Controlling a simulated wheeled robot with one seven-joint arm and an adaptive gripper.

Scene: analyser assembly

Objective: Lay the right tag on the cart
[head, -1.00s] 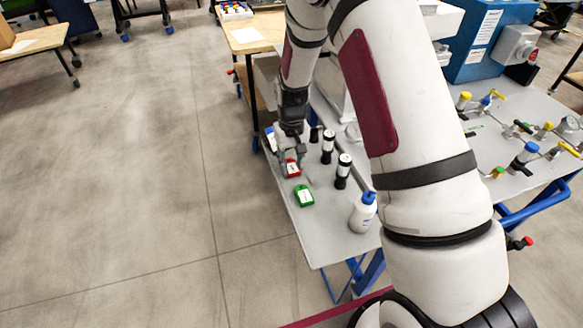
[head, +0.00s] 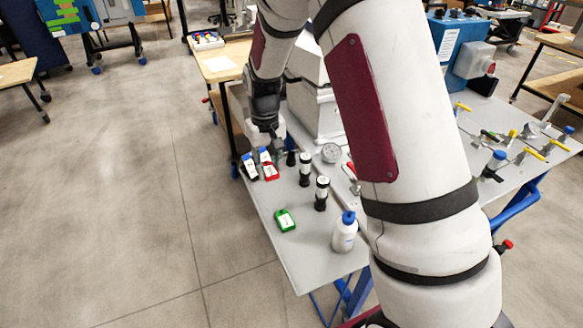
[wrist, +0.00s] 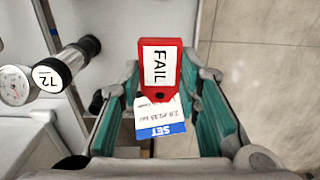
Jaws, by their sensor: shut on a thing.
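The red tag marked FAIL (wrist: 160,65) is between my fingertips in the wrist view. It also shows in the head view (head: 271,172), below my gripper (head: 267,147). My gripper is shut on it; I cannot tell whether it touches the cart. A white card with a blue band marked SET (wrist: 160,125) overlaps the fingers' gap in the wrist view, right by the red tag. The green tag (head: 285,220) lies on the grey cart top (head: 290,255), apart from my gripper.
Two black-and-white cylinders (head: 305,170) (head: 321,193) and a white bottle with a blue cap (head: 345,232) stand right of the tags. A blue-and-white card (head: 249,165) is by the cart's left edge. A round gauge (head: 331,153) sits behind. Cart space around the green tag is clear.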

